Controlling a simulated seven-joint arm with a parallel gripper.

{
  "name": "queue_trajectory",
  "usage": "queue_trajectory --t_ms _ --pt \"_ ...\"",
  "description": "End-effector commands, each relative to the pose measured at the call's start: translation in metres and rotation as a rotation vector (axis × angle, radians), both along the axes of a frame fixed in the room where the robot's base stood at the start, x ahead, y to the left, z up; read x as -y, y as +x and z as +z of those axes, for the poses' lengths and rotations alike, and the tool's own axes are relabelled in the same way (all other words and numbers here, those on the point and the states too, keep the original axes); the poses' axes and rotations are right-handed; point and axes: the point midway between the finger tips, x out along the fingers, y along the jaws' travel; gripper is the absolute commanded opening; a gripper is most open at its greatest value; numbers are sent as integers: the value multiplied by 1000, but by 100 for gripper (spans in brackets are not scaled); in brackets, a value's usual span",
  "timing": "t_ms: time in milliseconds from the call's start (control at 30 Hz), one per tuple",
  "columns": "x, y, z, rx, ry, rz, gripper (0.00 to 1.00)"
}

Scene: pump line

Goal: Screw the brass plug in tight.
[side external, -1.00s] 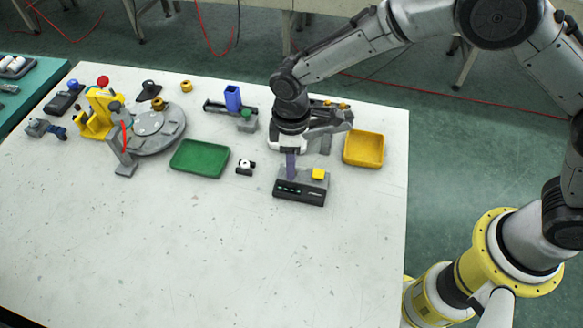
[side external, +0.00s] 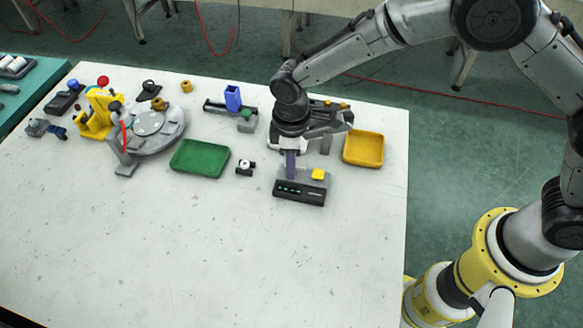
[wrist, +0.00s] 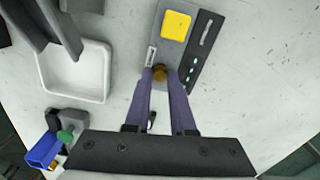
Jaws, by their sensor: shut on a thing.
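The brass plug (wrist: 159,72) shows as a small round brass piece between the purple fingertips in the wrist view. It sits at the end of a grey block on the dark-fronted unit (side external: 299,192). My gripper (wrist: 160,74) is shut on the plug, with a finger on each side. In the side view my gripper (side external: 291,174) points straight down over the left part of the unit, and the plug is hidden there. I cannot tell how deep the plug is seated.
A yellow block (wrist: 175,26) is on the same unit. A yellow tray (side external: 363,149) stands to its right, a green tray (side external: 200,158) and a small black-and-white part (side external: 245,168) to its left. A grey turntable (side external: 150,130) is farther left. The front table is clear.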

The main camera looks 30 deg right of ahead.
Motion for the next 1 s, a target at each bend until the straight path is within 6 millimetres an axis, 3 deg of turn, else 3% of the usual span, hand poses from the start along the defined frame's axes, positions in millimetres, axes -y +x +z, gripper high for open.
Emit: queue_trajectory --t_ms 233,700,967,1000 --pt "0 0 0 0 0 -68 0" --pt "0 0 0 0 0 -588 0" --pt "0 0 0 0 0 -614 0" --pt "0 0 0 0 0 -614 28"
